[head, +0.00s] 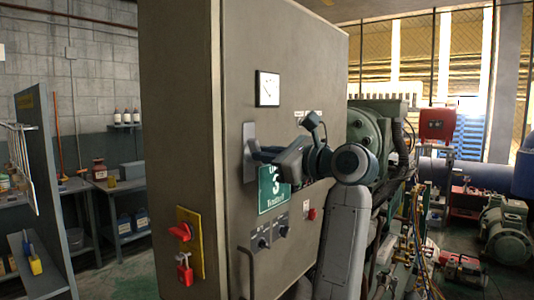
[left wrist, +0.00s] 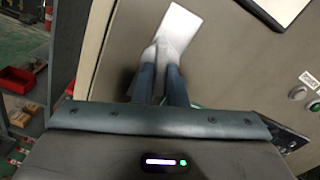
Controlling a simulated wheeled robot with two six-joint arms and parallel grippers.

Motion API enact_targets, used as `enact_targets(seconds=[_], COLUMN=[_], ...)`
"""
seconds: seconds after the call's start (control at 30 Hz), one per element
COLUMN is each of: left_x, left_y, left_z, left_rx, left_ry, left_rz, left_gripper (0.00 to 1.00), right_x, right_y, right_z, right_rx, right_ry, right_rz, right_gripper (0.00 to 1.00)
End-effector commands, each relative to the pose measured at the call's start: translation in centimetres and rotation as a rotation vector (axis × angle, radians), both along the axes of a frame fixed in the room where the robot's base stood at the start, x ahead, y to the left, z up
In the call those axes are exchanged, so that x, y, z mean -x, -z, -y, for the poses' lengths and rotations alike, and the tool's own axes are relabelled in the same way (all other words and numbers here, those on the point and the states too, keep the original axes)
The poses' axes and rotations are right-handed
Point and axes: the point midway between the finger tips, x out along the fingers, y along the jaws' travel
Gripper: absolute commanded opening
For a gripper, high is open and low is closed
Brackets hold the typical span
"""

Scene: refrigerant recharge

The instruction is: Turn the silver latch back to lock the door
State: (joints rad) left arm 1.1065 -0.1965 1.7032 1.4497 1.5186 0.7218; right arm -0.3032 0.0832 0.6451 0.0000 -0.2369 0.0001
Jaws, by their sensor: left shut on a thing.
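The silver latch (head: 249,135) sits on the front door (head: 305,60) of a tall grey-beige cabinet, near the door's left edge. My left gripper (head: 254,156) reaches the latch from the right and is shut on it. In the left wrist view, the pale plate of the latch (left wrist: 180,27) shows beyond the fingertips of my left gripper (left wrist: 160,68), and its lower part lies between the fingers. The gripped part is mostly hidden in the head view. The door looks flush with the cabinet. My right gripper is not in view.
A gauge (head: 267,88) sits above the latch and a green sign (head: 273,190) lies partly behind my gripper. Knobs (head: 264,243) are lower on the door. A red switch on a yellow plate (head: 190,240) is on the cabinet's left side. Machinery (head: 372,125) stands at right.

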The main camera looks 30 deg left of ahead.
Motion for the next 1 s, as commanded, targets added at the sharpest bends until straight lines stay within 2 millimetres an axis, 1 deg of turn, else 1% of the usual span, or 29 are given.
enact_targets(seconds=[0.03,0.17,0.53,0.57,0.6,0.63,0.87,1.0], left_x=[0.0,0.0,0.0,0.0,0.0,0.0,0.0,0.0], left_y=[0.2,0.2,0.1,0.3,0.3,0.3,0.2,0.2], left_z=[0.0,0.0,0.0,0.0,0.0,0.0,0.0,0.6], left_rx=[0.004,0.002,-0.019,-0.019,-0.019,-0.019,-0.021,-0.021], left_ry=[-0.002,-0.003,-0.002,-0.002,-0.002,-0.002,-0.001,0.002], left_rz=[-0.001,-0.024,-0.31,-0.305,-0.302,-0.301,-0.298,-0.297], left_gripper=[0.0,0.0,0.0,0.18,0.26,0.3,0.3,0.3], right_x=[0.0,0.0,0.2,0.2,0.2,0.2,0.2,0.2], right_y=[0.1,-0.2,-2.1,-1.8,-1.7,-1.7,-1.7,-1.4], right_z=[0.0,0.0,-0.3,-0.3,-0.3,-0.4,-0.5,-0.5], right_rx=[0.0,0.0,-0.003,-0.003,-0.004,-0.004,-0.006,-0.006], right_ry=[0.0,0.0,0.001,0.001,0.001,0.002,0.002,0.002], right_rz=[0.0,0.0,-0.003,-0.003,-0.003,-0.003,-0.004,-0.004], right_gripper=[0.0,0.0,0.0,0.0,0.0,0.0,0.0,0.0])
